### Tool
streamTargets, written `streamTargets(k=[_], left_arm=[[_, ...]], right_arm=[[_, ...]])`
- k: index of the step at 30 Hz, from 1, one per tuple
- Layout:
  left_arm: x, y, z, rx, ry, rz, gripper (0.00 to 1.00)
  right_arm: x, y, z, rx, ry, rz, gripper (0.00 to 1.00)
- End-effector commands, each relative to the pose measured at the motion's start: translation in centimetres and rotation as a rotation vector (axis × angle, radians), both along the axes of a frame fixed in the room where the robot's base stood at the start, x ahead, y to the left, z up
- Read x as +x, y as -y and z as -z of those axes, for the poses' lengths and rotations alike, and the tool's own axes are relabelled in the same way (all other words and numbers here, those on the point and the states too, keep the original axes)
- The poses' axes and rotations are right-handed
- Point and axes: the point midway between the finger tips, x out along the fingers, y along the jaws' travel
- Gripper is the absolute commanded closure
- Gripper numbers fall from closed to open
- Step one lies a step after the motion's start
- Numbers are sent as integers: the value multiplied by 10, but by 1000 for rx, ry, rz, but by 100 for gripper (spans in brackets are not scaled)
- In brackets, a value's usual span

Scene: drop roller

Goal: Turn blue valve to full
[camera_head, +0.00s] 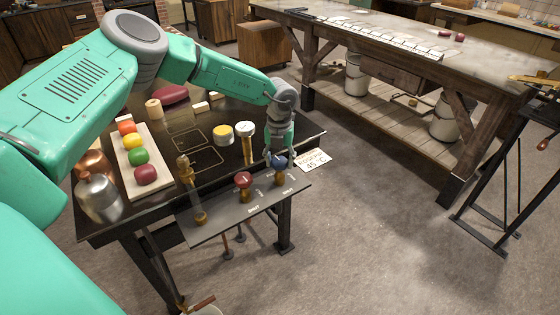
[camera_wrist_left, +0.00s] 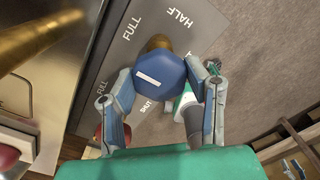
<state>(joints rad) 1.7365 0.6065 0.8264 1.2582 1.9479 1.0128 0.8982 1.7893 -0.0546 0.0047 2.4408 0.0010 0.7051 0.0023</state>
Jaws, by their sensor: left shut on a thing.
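The blue valve (camera_head: 280,163) is a many-sided knob at the right end of a dark sloped panel on the table's front edge. In the left wrist view the blue valve (camera_wrist_left: 160,88) carries a white bar on its top face, left of its middle. The panel (camera_wrist_left: 205,30) is lettered FULL, HALF and SHUT around it. My left gripper (camera_head: 280,153) comes down onto the blue valve from above. In the wrist view the fingers of my left gripper (camera_wrist_left: 160,108) sit on either side of the knob, shut on it.
A red valve (camera_head: 243,180) stands just left of the blue one on the same panel. A brass post (camera_head: 190,190) rises further left. A white card (camera_head: 312,160) reading 45 °C is at the right. A workbench (camera_head: 420,50) stands behind; floor in front is clear.

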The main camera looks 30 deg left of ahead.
Motion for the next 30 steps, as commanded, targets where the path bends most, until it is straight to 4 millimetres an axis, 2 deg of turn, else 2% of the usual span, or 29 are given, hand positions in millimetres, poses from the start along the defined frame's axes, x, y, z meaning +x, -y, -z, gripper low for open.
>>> streamTargets(k=[1,9,10,11,19,23,26,30], left_arm=[[6,-2,-5,1,18,-5,86],[6,-2,-6,1,18,-4,87],[6,-2,-6,0,18,-4,47],[6,-2,-5,1,17,-4,37],[2,-1,-3,0,8,-2,37],[2,0,-7,1,6,-1,37],[2,0,-21,-1,9,-1,37],[3,-1,-49,-1,10,-2,37]], right_arm=[[0,0,0,0,0,0,60],[0,0,0,0,0,0,60],[0,0,0,0,0,0,60],[0,0,0,0,0,0,60],[0,0,0,0,0,0,60],[-3,0,-1,0,3,0,60],[-3,0,-1,0,3,0,60],[-3,1,-1,0,3,0,60]])
